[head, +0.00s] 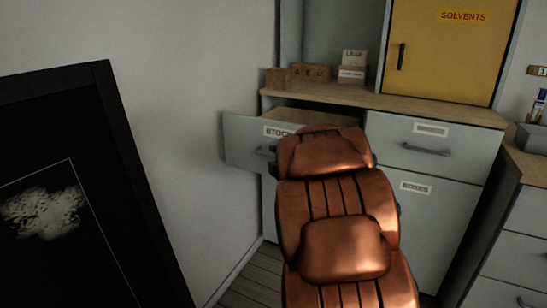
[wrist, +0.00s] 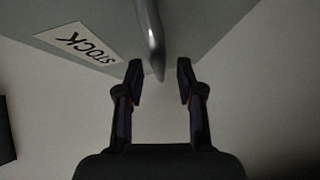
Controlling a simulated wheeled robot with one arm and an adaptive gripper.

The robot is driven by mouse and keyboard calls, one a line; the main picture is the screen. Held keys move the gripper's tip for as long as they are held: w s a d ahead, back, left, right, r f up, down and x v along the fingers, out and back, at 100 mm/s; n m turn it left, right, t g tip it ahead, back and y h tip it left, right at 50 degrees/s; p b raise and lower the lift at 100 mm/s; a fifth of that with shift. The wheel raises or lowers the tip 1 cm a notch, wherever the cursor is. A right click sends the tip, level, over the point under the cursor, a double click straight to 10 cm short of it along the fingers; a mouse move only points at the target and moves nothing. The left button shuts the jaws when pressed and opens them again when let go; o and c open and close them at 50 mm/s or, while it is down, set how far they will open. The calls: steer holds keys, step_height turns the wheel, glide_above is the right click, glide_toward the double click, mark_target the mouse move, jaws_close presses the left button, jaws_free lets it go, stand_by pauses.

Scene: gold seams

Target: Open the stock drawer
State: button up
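The stock drawer (head: 240,140), grey with a STOCK label, stands pulled out of the cabinet in the head view. Part of its inside shows behind the front. Its metal handle (head: 265,151) is partly covered by my copper-coloured arm. In the wrist view the STOCK label (wrist: 78,43) and the handle (wrist: 150,38) show close up. My gripper (wrist: 160,75) is open, with the handle's end between its two fingertips and a gap on each side. My arm hides most of the gripper in the head view.
A wooden counter (head: 400,103) tops the cabinet, with small wooden boxes (head: 311,72) and a yellow SOLVENTS cabinet (head: 440,50) on it. A shut drawer (head: 470,145) is on the right. A black framed board (head: 75,190) stands at left. Bare floor (head: 245,290) shows below.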

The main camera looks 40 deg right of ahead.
steer(key=shift+v, duration=2.9)
steer(key=s+a+r+m+g+y+p, duration=0.2)
steer(key=s+a+r+m+g+p, duration=0.2)
steer(key=s+a+r+p, duration=0.3)
steer(key=s+a+r+m+g+y+p, duration=0.1)
steer(key=s+a+r+m+g+p, duration=0.3)
steer(key=s+a+p, duration=1)
steer(key=s+a+r+m+g+y+p, duration=0.2)
steer(key=s+a+r+m+g+p, duration=0.2)
steer(key=s+a+r+g+p, duration=0.5)
steer(key=s+a+r+p, duration=0.1)
steer(key=s+p, duration=0.2)
steer(key=s, duration=0.1)
steer(key=shift+s+a+y+p, duration=0.25)
steer(key=shift+y+p, duration=0.05)
